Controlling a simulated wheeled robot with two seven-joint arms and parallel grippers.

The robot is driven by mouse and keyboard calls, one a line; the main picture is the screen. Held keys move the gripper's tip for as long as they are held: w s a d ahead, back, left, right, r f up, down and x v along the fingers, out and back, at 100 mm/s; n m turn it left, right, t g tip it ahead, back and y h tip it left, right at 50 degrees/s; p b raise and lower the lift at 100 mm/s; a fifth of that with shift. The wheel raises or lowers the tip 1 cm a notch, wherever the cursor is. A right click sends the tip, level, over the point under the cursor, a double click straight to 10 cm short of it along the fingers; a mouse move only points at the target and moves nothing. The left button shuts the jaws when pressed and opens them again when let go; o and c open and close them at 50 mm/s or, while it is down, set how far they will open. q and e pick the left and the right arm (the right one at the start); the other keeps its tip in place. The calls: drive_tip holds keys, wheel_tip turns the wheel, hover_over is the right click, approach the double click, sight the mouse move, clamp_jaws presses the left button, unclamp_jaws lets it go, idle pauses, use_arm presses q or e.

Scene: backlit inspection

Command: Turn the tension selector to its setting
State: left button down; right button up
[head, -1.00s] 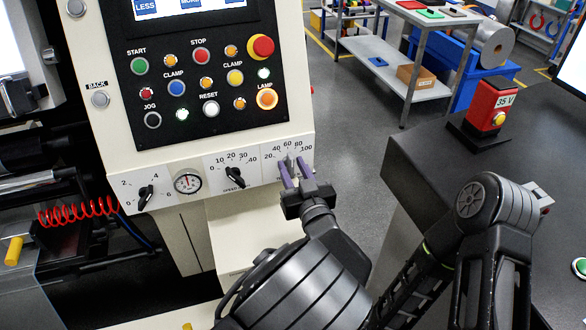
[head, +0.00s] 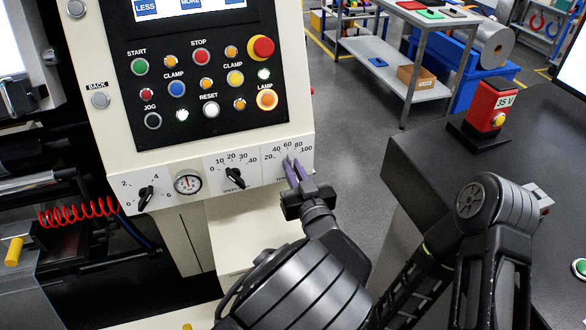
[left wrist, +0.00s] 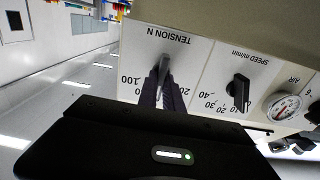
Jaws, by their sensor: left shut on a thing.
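The tension selector is a small knob (left wrist: 163,68) on a white plate marked "TENSION N", with a scale from 20 to 100. In the head view the selector (head: 289,160) is mostly hidden by the finger tips, near the 60 mark. My left gripper (head: 294,171) has purple-grey fingers and reaches up to the panel from below. It is shut on the selector, as the left wrist view also shows, with the fingers (left wrist: 162,92) on both sides of the knob. The fingers hide which mark its pointer meets. My right gripper is not in view.
Left of the selector are the speed knob (head: 235,178), a round gauge (head: 187,182) and another knob (head: 146,196). Buttons (head: 210,108) fill the black panel above. A dark counter (head: 430,175) with a red 35 V box (head: 492,105) stands at right.

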use_arm(q)
drive_tip(key=m+p, duration=0.2)
drive_tip(key=shift+r+m, duration=0.1)
drive_tip(key=shift+m, duration=0.3)
drive_tip(key=shift+d+m+p, duration=0.15)
drive_tip(key=shift+m+p, duration=0.55)
drive_tip(key=shift+m, duration=0.7)
drive_tip(key=c, duration=1.5)
unclamp_jaws()
drive_tip(key=b+v, duration=0.1)
drive_tip(key=v, duration=0.6)
drive_tip(key=shift+s+b, duration=0.3)
drive_tip(key=shift+b, duration=0.1)
